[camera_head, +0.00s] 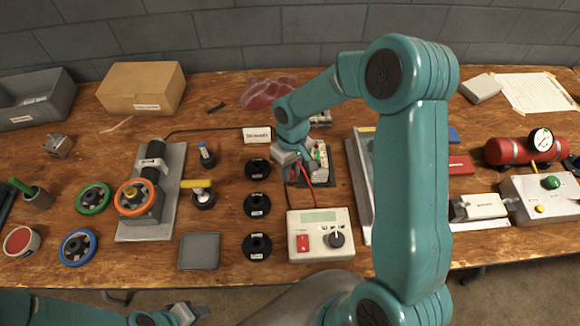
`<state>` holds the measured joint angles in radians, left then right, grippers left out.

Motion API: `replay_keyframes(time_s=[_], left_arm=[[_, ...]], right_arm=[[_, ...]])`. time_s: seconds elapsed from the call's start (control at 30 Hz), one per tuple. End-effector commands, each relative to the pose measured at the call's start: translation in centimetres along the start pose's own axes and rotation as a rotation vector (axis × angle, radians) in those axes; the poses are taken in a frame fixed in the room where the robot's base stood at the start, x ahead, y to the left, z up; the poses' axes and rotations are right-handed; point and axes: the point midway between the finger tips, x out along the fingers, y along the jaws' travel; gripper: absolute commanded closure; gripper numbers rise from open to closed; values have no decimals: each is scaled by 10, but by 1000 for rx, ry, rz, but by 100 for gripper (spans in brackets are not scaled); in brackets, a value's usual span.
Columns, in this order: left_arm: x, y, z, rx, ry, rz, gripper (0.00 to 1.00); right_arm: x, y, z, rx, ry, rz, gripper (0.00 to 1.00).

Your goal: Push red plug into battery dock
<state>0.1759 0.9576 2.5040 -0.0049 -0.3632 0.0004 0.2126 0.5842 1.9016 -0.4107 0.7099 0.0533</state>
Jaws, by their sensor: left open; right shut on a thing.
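The battery dock (322,165) is a dark block with pale and green parts, standing behind the white charger box near the middle of the table. My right gripper (290,160) reaches down at the dock's left side and is shut on the red plug, which is mostly hidden by the jaws. A red lead (308,190) hangs just below the jaws. I cannot tell whether the plug touches the dock or is inside it. My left gripper (190,312) is open and empty at the bottom edge, in front of the table and away from the dock.
The charger box (322,250) has a screen, red switch and black knob. Several black spools (257,205) stand left of it. A valve rig (140,205) and coloured wheels (94,197) are further left. My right arm hides part of a tray (357,180).

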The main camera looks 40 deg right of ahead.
Motion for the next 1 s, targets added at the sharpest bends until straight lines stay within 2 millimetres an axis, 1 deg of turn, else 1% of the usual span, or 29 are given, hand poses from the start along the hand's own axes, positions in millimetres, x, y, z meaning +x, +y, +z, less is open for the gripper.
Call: replay_keyframes(time_s=[0.03,0.27,0.3,0.33,0.37,0.53,0.63,0.67,0.7,0.77,0.87,1.0], left_arm=[[9,-3,0,0,-1,0,57],[10,-4,0,0,-1,0,57],[9,-4,0,0,-1,0,57],[9,-4,0,0,-1,0,57],[9,-3,0,0,-1,0,57],[8,-3,0,0,-1,0,57],[7,-3,0,0,-1,0,57],[7,-3,0,0,-1,0,57],[7,-2,0,0,-1,0,57],[6,-2,0,0,-1,0,57],[5,-2,0,0,-1,0,57],[4,-1,0,0,-1,0,57]], right_arm=[[13,3,2,6,-7,-1,100],[17,9,0,6,-13,0,100],[18,9,0,4,-14,-1,64],[18,10,0,4,-15,-2,55],[19,10,-1,3,-16,-3,52],[19,10,-2,0,-17,-5,52],[14,10,-2,-1,-16,-5,52],[11,10,-2,-1,-16,-5,52],[5,10,-3,-1,-14,-5,48],[-8,10,-3,0,-10,-3,48],[-35,8,-4,0,-3,-3,48],[-76,6,-2,3,3,-3,48]])
